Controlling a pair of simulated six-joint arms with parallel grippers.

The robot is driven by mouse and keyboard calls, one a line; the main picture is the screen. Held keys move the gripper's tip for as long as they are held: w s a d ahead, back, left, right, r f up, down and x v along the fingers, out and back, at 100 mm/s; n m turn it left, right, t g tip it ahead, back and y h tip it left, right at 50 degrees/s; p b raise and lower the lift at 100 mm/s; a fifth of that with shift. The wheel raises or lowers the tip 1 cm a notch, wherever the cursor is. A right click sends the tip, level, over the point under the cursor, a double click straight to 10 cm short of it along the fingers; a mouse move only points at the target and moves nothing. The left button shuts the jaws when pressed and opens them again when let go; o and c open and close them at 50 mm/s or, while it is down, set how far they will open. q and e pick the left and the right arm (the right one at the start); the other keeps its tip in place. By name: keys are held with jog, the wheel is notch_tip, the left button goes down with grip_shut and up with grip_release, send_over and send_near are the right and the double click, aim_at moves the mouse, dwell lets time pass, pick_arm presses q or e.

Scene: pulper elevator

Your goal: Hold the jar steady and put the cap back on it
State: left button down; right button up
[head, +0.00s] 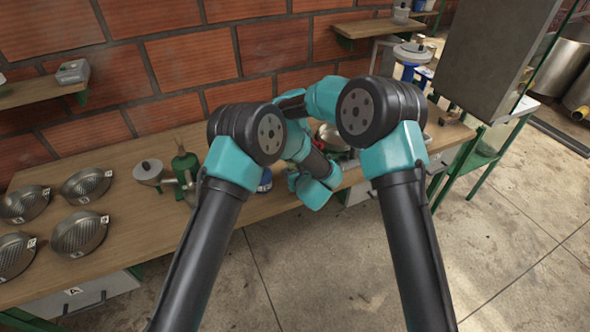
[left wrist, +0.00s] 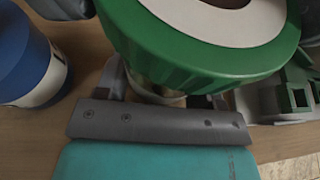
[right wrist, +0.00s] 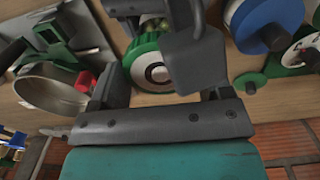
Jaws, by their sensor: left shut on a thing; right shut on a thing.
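The cap is a wide green ribbed lid with a white ring on top (left wrist: 205,45). It fills the upper part of the left wrist view and hides most of the jar (left wrist: 150,92), whose pale side shows just below it. My left gripper (left wrist: 155,97) is shut around the jar. My right gripper (right wrist: 152,78) is shut on the cap, which also shows between its fingers in the right wrist view (right wrist: 135,62). The cap is over the jar's mouth; I cannot tell whether it is seated. In the head view my arms hide the jar and cap.
A blue jar (left wrist: 30,60) stands left of the held jar in the left wrist view. Several metal strainers (head: 82,233) sit on the bench's left. A brick wall (head: 190,60) closes the back.

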jog(key=c, duration=0.3)
jog(key=shift+m, duration=0.9)
jog(key=o, duration=1.1)
notch_tip(320, 180, up, 12)
pick_arm(q)
jog(key=shift+c, duration=0.8)
grip_release()
